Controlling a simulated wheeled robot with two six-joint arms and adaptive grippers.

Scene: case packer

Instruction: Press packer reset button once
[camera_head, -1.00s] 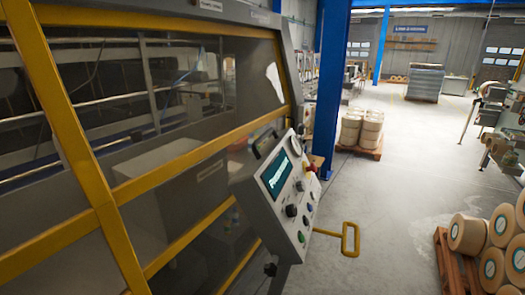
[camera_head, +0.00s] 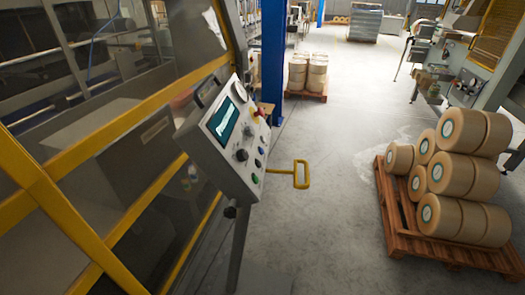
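The packer's grey control panel (camera_head: 212,140) is tilted on a post at the left of centre in the head view. It has a dark teal screen (camera_head: 223,121), black knobs and several small buttons. A blue button (camera_head: 258,163) and a green button (camera_head: 255,179) sit near its lower right edge. A red and yellow emergency stop (camera_head: 259,112) is at the upper right edge. The button labels are too small to read, so I cannot tell which one is reset. Neither of my grippers is in view.
A yellow handle (camera_head: 301,174) juts out right of the panel. The packer's yellow-framed guard (camera_head: 130,215) fills the left. A wooden pallet (camera_head: 398,222) with stacked rolls (camera_head: 457,175) stands at the right. A blue column (camera_head: 273,60) rises behind. The grey floor between handle and pallet is clear.

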